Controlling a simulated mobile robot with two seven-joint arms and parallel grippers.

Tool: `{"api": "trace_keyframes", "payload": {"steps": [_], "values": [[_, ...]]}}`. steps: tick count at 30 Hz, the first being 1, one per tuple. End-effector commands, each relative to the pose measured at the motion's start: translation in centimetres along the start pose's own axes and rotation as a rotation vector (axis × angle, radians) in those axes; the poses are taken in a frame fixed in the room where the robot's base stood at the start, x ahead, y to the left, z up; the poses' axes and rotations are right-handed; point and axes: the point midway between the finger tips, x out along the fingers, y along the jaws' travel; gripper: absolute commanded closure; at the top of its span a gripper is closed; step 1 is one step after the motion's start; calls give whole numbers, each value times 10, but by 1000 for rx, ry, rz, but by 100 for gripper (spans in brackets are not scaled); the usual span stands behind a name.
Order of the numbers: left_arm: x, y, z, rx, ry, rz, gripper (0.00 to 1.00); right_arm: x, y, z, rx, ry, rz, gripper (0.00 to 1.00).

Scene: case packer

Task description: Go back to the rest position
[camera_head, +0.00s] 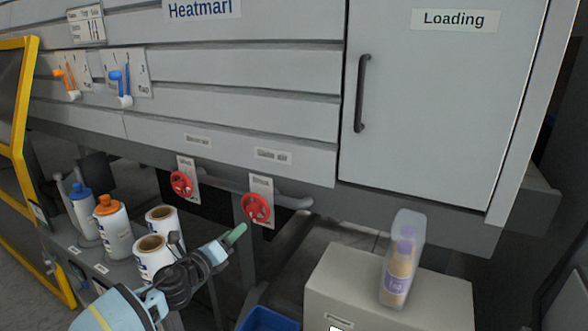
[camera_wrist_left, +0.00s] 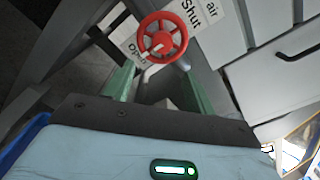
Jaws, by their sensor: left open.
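My left gripper (camera_head: 237,235) is in the lower middle of the head view, its green fingertip just below and left of the right red valve wheel (camera_head: 256,208). In the left wrist view its green fingers (camera_wrist_left: 158,88) stand apart with nothing held between them. A red wheel (camera_wrist_left: 162,37) shows beyond the fingertips there, on a plate marked "Open" and "Shut". The fingers look clear of the wheel, though the exact gap is hard to judge. The left red wheel (camera_head: 181,183) sits on its own plate. My right gripper is not in view.
A grey machine front with a "Loading" door (camera_head: 430,110) fills the back. Bottles (camera_head: 113,228) and label rolls (camera_head: 163,222) stand close by at left. A clear-wrapped bottle (camera_head: 402,262) stands on a beige box (camera_head: 350,285) at right. A blue bin (camera_head: 268,320) is below.

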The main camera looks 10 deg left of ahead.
Motion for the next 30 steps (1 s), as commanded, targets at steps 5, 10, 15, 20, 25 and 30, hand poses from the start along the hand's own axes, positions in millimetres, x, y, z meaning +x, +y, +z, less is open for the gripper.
{"api": "trace_keyframes", "payload": {"steps": [5, 10, 15, 20, 25, 30], "values": [[-29, 9, -73, -306, 52, 45, 45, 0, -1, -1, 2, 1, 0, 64], [-75, 19, -147, -715, 77, 137, 45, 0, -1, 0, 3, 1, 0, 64], [-131, 28, -209, -1114, 61, 261, 45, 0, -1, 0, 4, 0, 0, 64], [-191, 37, -256, -1471, 1, 398, 45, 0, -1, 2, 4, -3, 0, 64], [-263, 46, -297, -1827, -120, 559, 45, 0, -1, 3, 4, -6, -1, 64], [-336, 51, -325, -2125, -293, 708, 45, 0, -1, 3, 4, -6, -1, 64]]}}
